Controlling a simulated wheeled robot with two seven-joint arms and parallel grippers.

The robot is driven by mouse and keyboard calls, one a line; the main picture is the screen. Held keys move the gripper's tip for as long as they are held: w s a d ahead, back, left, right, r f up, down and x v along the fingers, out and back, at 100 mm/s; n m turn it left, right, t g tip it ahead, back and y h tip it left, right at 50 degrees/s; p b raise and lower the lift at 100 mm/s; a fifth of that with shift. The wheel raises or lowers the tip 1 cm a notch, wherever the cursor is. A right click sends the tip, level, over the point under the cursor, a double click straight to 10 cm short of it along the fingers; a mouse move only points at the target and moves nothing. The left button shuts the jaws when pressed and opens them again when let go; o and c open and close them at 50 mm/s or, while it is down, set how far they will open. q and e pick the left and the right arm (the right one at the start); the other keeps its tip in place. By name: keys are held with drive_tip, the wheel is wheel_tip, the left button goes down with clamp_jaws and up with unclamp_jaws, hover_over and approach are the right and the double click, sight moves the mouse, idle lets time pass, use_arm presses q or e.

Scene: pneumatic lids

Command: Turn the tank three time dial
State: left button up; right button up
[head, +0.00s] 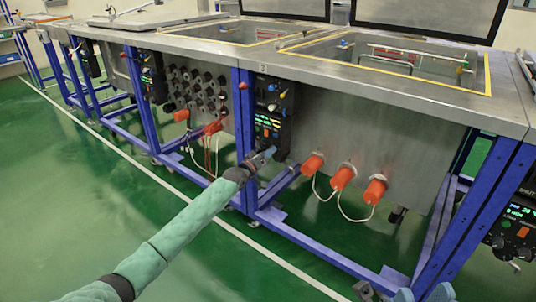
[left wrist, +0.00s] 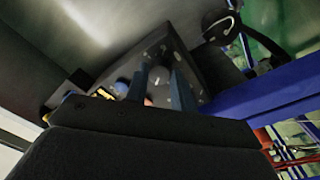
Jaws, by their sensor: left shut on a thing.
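The dark control panel (head: 284,100) with knobs and green lit digits is mounted on the tank front beside a blue post; it also shows in the left wrist view (left wrist: 196,62). My left gripper (head: 268,156) is at the panel's lower end. In the left wrist view its two blue-grey fingers (left wrist: 161,84) reach the panel face and are shut on a small dial there. The fingers hide most of that dial, and its setting cannot be read. Part of what looks like my right gripper (head: 404,294) shows at the bottom edge of the head view, cut off; its fingers are unclear.
Orange-capped fittings (head: 341,178) with white cords stand out right of the panel. Blue frame posts (head: 242,112) and low rails flank it. Another control panel (head: 515,220) is at the far right. The green floor (head: 100,215) in front is clear.

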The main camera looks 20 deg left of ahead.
use_arm(q)
drive_tip(key=shift+d+f+m, duration=0.1)
drive_tip(key=shift+f+m, duration=0.1)
drive_tip(key=shift+m, duration=0.4)
drive_tip(key=o, duration=1)
drive_tip(key=shift+r, duration=0.1)
